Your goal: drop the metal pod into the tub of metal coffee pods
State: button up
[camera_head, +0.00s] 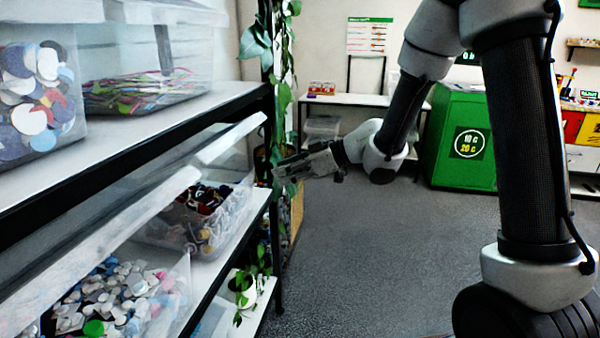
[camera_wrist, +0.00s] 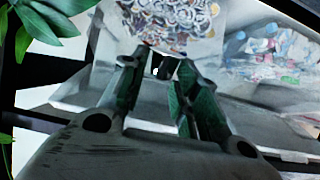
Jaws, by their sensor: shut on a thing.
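My gripper (camera_head: 281,172) reaches left toward the shelf's front edge in the head view, above the height of the lower shelf. In the wrist view my gripper (camera_wrist: 158,68) is shut on a small dark thing, taken to be the metal pod (camera_wrist: 164,67), between its fingertips. The pod cannot be made out in the head view. A clear tub with many round, metallic and coloured pieces (camera_wrist: 172,22) lies ahead of the fingertips in the wrist view. It seems to be the tub (camera_head: 233,213) at the far end of the lower shelf in the head view. The pod is outside it.
A tub of white and mixed caps (camera_head: 115,300) stands nearer on the lower shelf (camera_head: 236,238). Tubs of discs (camera_head: 35,95) and thin strips (camera_head: 140,90) stand on the upper shelf (camera_head: 140,128). A leafy plant (camera_head: 281,95) hangs by the shelf post. The floor at right is open.

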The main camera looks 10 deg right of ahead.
jog(key=w+a+f, duration=0.1)
jog(key=w+a, duration=0.2)
jog(key=a, duration=0.5)
jog(key=w+a, duration=0.3)
jog(key=a, duration=0.5)
jog(key=shift+a+f, duration=0.35)
jog(key=shift+a, duration=0.05)
jog(key=shift+w, duration=0.1)
jog(key=o, duration=0.8)
jog(key=shift+c, duration=0.2)
jog(key=v, duration=1.2)
